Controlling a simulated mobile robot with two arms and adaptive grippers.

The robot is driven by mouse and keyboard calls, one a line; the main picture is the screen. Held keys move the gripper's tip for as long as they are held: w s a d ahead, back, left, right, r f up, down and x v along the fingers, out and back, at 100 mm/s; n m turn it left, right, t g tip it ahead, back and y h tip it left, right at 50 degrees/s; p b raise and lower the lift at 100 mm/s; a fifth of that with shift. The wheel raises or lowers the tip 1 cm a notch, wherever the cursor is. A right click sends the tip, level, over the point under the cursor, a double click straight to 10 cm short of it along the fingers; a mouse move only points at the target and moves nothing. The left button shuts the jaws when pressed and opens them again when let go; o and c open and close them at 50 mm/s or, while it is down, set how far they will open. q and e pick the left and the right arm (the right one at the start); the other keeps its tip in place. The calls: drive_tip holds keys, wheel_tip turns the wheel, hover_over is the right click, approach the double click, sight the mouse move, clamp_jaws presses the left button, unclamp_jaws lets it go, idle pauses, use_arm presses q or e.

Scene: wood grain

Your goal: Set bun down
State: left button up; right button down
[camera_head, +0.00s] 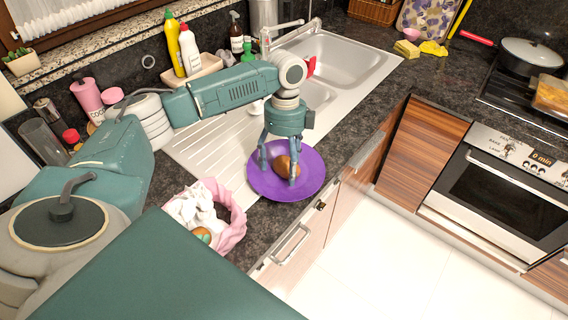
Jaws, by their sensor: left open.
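The brown bun (281,167) rests on a round purple plate (266,189) at the counter's front edge, partly over the drainboard side of the sink. My left gripper (279,176) points down over the plate, with its fingers apart on either side of the bun. The fingers hide part of the bun, and I cannot tell whether they touch it. My right gripper is not in view.
A pink bag (234,226) with white contents stands left of the plate. A metal sink (346,62) lies behind my left arm. Bottles (190,50) stand at the back. An oven (500,190) and a lidded pan (531,54) are at the right.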

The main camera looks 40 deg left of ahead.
sight(285, 157)
use_arm(q)
drive_tip(key=shift+r, duration=0.1)
drive_tip(key=shift+r, duration=0.3)
wheel_tip(285, 157, up, 12)
drive_tip(key=w+a+b, duration=0.1)
drive_tip(key=b, duration=0.1)
drive_tip(key=shift+w, duration=0.4)
